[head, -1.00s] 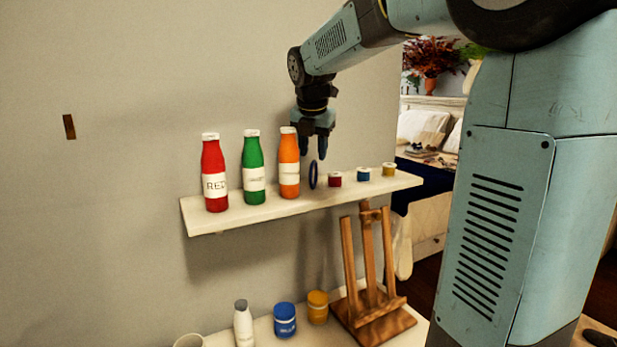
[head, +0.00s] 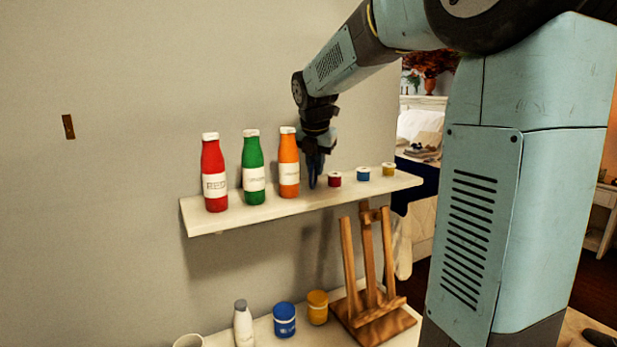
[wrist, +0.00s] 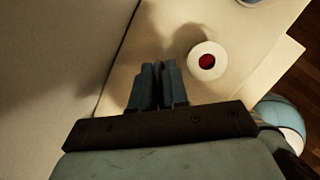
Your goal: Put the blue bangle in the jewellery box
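The blue bangle (head: 312,180) stands upright on the upper wall shelf, between the orange bottle and the small red pot. It is mostly hidden by my fingers. My gripper (head: 315,172) points down at it, with fingertips low near the shelf. In the wrist view my fingers (wrist: 157,88) are nearly together, with a thin dark-blue strip between them, so they look shut on the bangle. No jewellery box can be made out.
The upper shelf (head: 240,217) also holds red (head: 215,172), green (head: 253,167) and orange (head: 289,163) bottles on the left, and small red (head: 334,180), blue (head: 363,174) and yellow (head: 389,170) pots on the right. A wooden easel (head: 370,270) stands below.

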